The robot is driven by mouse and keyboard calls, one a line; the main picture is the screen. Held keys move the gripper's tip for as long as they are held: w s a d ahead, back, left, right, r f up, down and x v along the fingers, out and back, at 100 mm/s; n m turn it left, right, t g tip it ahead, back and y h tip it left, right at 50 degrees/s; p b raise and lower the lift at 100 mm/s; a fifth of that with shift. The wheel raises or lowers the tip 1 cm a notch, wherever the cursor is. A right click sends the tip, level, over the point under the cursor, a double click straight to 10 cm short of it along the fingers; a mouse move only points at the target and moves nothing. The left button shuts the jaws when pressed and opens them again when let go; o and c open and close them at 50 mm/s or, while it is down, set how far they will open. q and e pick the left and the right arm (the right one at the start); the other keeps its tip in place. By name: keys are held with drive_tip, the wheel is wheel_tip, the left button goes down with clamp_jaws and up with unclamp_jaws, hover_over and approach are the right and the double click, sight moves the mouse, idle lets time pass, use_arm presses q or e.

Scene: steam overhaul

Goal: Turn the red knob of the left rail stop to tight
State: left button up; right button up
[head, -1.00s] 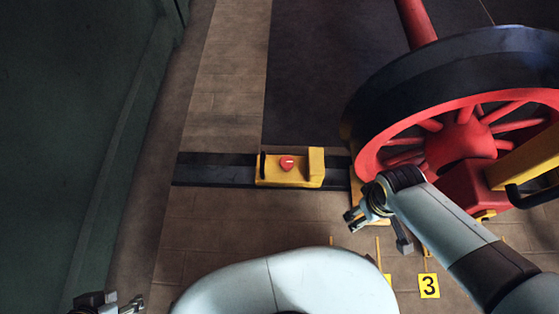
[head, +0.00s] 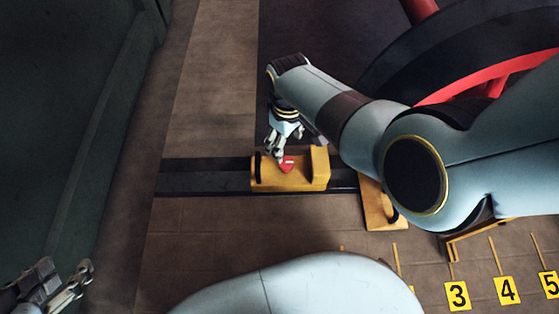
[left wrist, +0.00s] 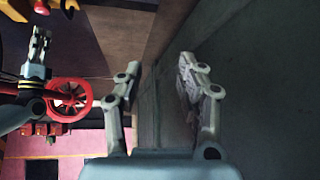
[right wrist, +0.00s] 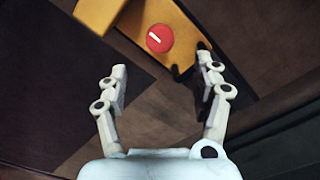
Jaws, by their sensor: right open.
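The left rail stop (head: 262,180) is a yellow block on the dark rail, in the middle of the head view. Its round red knob (head: 287,165) has a white mark; it also shows at the top of the right wrist view (right wrist: 160,39). My right gripper (head: 276,154) is open and empty, just above the stop at the knob's far side. In the right wrist view the knob lies just ahead, between the lines of the fingers; contact cannot be made out. My left gripper (head: 66,284) is open and empty at the lower left, far from the stop.
The dark rail (head: 200,183) runs left and right under the stop. A large red and black wheel (head: 480,85) stands to the right, behind my right arm. Yellow number plates (head: 507,290) lie at the lower right. The floor left of the stop is clear.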

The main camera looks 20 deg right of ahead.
sight(286, 162)
wheel_tip(286, 162, down, 2)
drive_tip(key=shift+s+f+b, duration=0.1)
drive_tip(key=shift+s+b, duration=0.05)
drive_tip(key=shift+b, duration=0.4)
wheel_tip(286, 162, down, 2)
drive_tip(key=shift+f+b, duration=0.1)
drive_tip(key=shift+b, duration=0.7)
drive_tip(key=shift+f, duration=0.35)
wheel_tip(286, 162, down, 2)
drive_tip(key=shift+f+b, duration=0.15)
drive_tip(key=shift+b, duration=1)
wheel_tip(286, 162, down, 2)
drive_tip(key=shift+f+b, duration=0.2)
drive_tip(key=shift+b, duration=0.7)
use_arm(q)
drive_tip(key=w+d+r+m+t+h, duration=0.1)
drive_tip(key=w+r+t, duration=0.3)
drive_tip(key=r+t, duration=0.4)
drive_tip(key=w+d+r+m+t+h, duration=0.2)
drive_tip(key=w+r+t+h, duration=0.2)
drive_tip(key=r+t, duration=0.4)
drive_tip(key=shift+w+d+r+m, duration=0.25)
drive_tip(key=shift+w+r, duration=0.45)
drive_tip(key=shift+r, duration=3.1)
use_arm(e)
drive_tip(key=c, duration=1.2)
drive_tip(key=shift+o, duration=0.2)
